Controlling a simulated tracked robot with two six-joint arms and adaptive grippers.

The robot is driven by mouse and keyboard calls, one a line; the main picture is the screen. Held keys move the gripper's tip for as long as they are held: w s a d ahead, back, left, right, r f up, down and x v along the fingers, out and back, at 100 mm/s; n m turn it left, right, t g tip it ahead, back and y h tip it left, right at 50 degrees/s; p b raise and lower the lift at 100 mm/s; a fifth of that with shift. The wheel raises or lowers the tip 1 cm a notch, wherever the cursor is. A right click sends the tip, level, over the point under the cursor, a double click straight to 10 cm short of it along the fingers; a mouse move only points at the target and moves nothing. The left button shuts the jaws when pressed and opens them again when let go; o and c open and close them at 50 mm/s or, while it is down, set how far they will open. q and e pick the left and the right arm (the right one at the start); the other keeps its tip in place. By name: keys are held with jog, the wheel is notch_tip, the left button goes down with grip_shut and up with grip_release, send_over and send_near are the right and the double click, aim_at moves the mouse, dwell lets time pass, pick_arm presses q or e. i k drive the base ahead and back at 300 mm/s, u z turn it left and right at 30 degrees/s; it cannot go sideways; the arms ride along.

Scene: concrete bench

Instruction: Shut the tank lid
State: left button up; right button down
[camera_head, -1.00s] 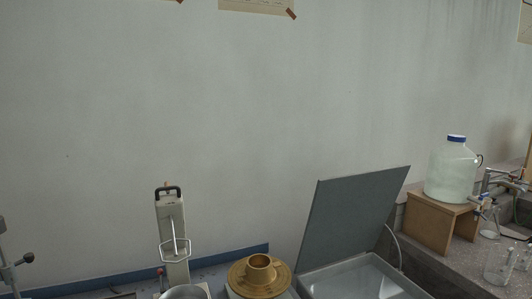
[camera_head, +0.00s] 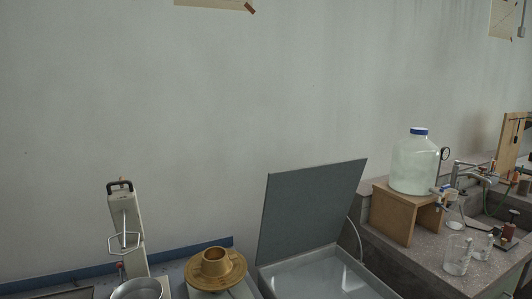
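The tank lid (camera_head: 311,211) is a flat grey panel. It stands open, tilted up from the back of the tank (camera_head: 343,287). The tank is a shallow light grey basin at the bottom of the view, and its front part is cut off by the frame edge. Neither of my grippers shows in this view.
A brass flanged piece (camera_head: 216,268) and a metal bowl (camera_head: 137,290) sit left of the tank, near a grey upright device (camera_head: 127,228). To the right, a large bottle (camera_head: 414,163) stands on a wooden stand (camera_head: 393,212), with glass beakers (camera_head: 457,254) on the stone bench.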

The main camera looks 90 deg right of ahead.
aim_at(305, 208)
jog(key=z, duration=0.15)
jog(key=k, duration=2.65)
jog(key=z, duration=0.9)
jog(key=i, duration=1)
jog(key=z, duration=0.05)
